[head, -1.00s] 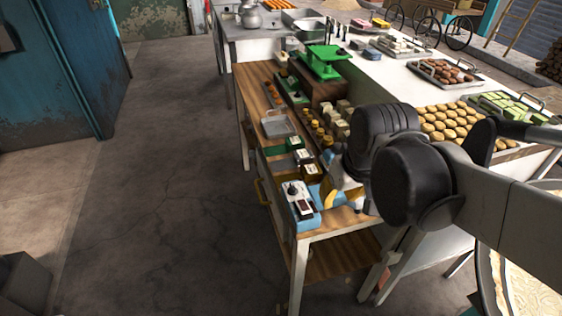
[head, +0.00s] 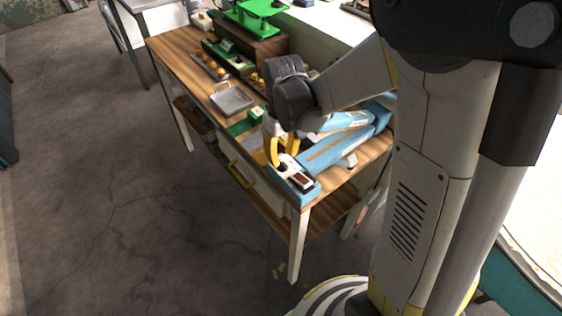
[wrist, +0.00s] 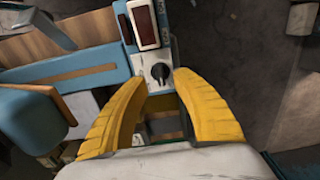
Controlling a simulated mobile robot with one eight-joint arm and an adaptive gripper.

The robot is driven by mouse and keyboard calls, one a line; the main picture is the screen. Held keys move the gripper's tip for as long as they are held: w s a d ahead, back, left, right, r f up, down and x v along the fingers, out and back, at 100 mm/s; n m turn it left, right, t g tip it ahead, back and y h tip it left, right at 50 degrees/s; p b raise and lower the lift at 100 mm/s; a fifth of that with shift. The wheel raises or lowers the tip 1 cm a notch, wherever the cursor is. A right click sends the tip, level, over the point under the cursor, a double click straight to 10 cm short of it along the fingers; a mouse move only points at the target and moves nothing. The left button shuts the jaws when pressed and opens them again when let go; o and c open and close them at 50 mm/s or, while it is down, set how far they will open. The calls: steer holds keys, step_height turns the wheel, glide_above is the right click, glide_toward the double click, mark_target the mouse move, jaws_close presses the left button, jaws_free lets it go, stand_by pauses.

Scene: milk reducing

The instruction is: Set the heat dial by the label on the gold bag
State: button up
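The heat dial is a black knob (wrist: 160,72) on a white panel at the end of a light blue unit (wrist: 134,50). In the head view the unit's white control box (head: 294,172) sits at the table's near corner. My gripper (wrist: 158,78) has its two yellow fingers apart, with the knob showing between and just beyond their tips. I cannot tell whether either finger touches it. In the head view my gripper (head: 283,154) points down at the dial end of the box. I cannot make out the gold bag or its label in either current view.
The wooden table (head: 190,45) also holds a grey tray (head: 232,100), a green scale (head: 256,10) and light blue pieces (head: 345,140) right of my gripper. The table's front edge is close to the control box. Open floor (head: 110,170) lies to the left.

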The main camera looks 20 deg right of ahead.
mark_target(282, 162)
steer(key=shift+f+b, duration=0.3)
steer(key=shift+f, duration=1.25)
jaws_close()
steer(key=shift+m, duration=0.4)
steer(key=m+b, duration=0.1)
steer(key=m, duration=0.2)
steer(key=shift+m, duration=2.4)
steer(key=shift+b, duration=0.3)
